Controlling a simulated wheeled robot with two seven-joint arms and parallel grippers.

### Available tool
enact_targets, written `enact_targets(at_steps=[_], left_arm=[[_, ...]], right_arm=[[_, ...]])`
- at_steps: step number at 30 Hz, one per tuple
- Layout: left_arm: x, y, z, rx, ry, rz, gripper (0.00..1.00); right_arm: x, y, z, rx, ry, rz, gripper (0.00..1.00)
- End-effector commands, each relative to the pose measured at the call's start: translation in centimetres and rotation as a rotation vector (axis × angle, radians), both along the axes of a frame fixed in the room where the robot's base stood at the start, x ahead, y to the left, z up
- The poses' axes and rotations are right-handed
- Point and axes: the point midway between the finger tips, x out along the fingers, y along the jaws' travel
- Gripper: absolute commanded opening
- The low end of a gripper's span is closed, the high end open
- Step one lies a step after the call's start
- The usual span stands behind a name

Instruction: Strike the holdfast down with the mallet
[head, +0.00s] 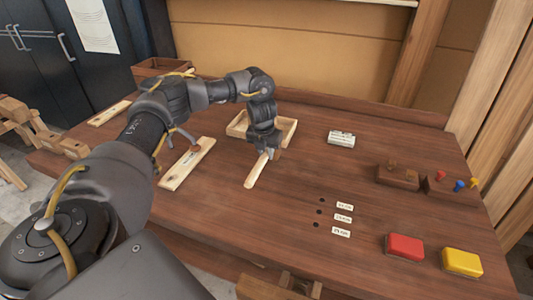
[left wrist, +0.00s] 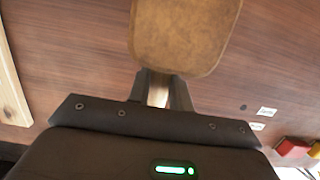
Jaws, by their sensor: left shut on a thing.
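My left gripper (head: 268,152) is above the middle of the bench, shut on the wooden mallet (head: 256,172). The pale handle points down and left in the head view. In the left wrist view the mallet's broad tan head (left wrist: 185,35) lies just beyond the fingertips (left wrist: 158,92), with the handle between them. The holdfast (head: 182,133), a dark curved hook, stands left of the gripper. Its tip is over a pale board (head: 188,164), and my arm partly hides it. The mallet is apart from the holdfast. My right gripper is not in view.
A shallow wooden tray (head: 286,132) stands behind the gripper. Three dark holes with white labels (head: 343,218) are to the right. A red block (head: 405,247) and a yellow block (head: 462,262) sit at the front right. The bench between gripper and board is clear.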

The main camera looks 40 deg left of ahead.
Motion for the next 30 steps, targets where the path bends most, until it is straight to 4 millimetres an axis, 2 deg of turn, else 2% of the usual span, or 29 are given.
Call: enact_targets(at_steps=[1, 12, 21, 22, 26, 30], left_arm=[[0.1, 0.0, 1.4, 0.000, -0.002, 0.001, 0.00], [0.1, 0.0, 5.8, 0.000, -0.002, 0.001, 0.00], [0.1, 0.0, 5.9, 0.000, -0.002, 0.001, 0.00], [0.1, 0.0, 5.9, 0.000, -0.002, 0.001, 0.17], [0.1, 0.0, 5.9, 0.000, -0.002, 0.001, 0.00], [0.1, 0.0, 5.9, 0.000, -0.002, 0.001, 0.00]], right_arm=[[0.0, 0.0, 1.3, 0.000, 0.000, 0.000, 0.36], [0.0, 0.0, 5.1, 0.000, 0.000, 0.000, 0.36], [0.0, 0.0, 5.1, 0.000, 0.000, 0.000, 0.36], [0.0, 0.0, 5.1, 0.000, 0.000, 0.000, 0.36], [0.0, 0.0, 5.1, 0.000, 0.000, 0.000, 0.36], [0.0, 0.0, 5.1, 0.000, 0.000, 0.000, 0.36]])
